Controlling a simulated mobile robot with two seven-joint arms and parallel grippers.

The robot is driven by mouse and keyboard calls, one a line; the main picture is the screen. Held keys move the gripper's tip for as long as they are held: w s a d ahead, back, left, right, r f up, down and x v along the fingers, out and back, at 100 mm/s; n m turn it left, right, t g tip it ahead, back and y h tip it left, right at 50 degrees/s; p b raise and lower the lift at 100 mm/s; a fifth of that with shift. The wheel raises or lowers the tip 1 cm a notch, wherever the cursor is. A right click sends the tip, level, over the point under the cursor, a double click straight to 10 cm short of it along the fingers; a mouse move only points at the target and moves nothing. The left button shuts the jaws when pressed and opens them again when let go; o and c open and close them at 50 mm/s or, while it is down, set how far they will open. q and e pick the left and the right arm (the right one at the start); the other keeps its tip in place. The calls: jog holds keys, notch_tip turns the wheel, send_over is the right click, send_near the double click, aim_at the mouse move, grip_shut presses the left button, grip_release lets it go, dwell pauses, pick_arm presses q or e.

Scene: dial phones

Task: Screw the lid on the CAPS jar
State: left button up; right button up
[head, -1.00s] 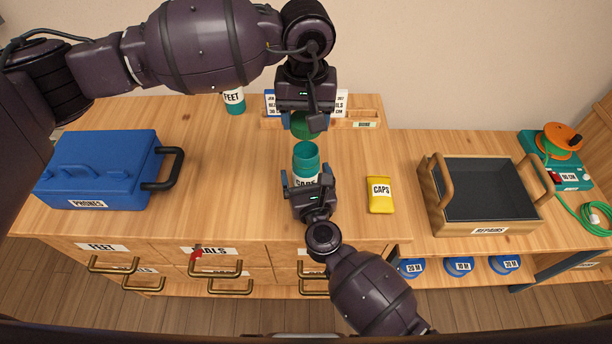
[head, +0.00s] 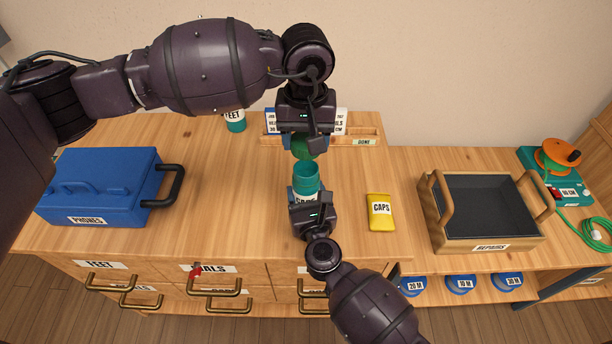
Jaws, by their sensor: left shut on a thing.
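My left gripper (head: 304,140) comes down from above, shut on the green lid (head: 304,150). The lid is a little above and behind the open mouth of the teal CAPS jar (head: 306,178), apart from it. The jar stands upright on the wooden worktop, its label partly hidden. My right gripper (head: 306,195) is at the jar's front, its fingers on either side of the lower body, and looks shut on it.
A yellow CAPS packet (head: 380,212) lies right of the jar. A FEET jar (head: 235,121) and a wooden rack (head: 368,132) stand behind. The blue PHONES box (head: 95,187) is left, the REPAIRS crate (head: 483,212) right. Worktop between box and jar is clear.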

pick_arm(q)
send_over(306, 165)
jog(key=s, duration=0.2)
jog(key=shift+s+f, duration=0.15)
jog(key=shift+f, duration=2.05)
jog(key=shift+f, duration=0.95)
jog(key=shift+f, duration=0.55)
pick_arm(e)
grip_shut()
pick_arm(q)
jog(key=m, duration=1.3)
jog(key=shift+m, duration=0.3)
jog(key=o, duration=0.9)
